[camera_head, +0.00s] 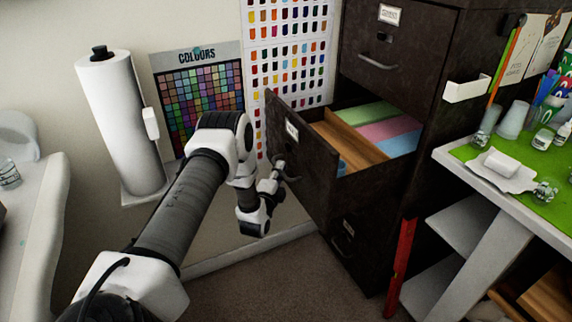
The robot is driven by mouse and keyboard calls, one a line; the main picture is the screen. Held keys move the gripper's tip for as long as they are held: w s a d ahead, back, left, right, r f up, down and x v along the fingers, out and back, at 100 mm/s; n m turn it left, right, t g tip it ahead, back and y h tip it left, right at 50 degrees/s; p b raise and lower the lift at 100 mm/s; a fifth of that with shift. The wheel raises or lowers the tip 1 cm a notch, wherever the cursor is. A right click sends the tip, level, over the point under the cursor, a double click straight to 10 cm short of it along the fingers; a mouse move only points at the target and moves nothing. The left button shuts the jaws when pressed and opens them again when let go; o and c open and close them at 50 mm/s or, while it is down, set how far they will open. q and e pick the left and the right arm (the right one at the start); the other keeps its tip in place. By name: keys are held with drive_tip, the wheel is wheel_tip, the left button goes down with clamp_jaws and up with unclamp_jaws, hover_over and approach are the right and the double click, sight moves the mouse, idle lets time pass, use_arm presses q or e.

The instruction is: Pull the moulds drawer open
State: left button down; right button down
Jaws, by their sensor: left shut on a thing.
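The dark moulds drawer (306,165) stands pulled out of the dark filing cabinet (441,82). It has a small white label on its front, too small to read. Inside it I see green, pink and blue flat pieces (384,130) and a wooden divider (350,138). My left gripper (279,172) is at the drawer's front and is shut on its handle (290,174), which it partly hides. My right gripper is not in view.
A closed drawer (375,50) is above and another (347,245) below. A workbench with a green mat (487,152) holding cups and bottles stands close on the right. A red level (402,268) leans by the cabinet. A paper roll (120,125) stands at left. Carpet is clear in front.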

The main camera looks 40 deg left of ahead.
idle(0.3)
use_arm(q)
drive_tip(key=c, duration=1.2)
unclamp_jaws()
drive_tip(key=shift+s, duration=0.1)
drive_tip(key=v, duration=1.2)
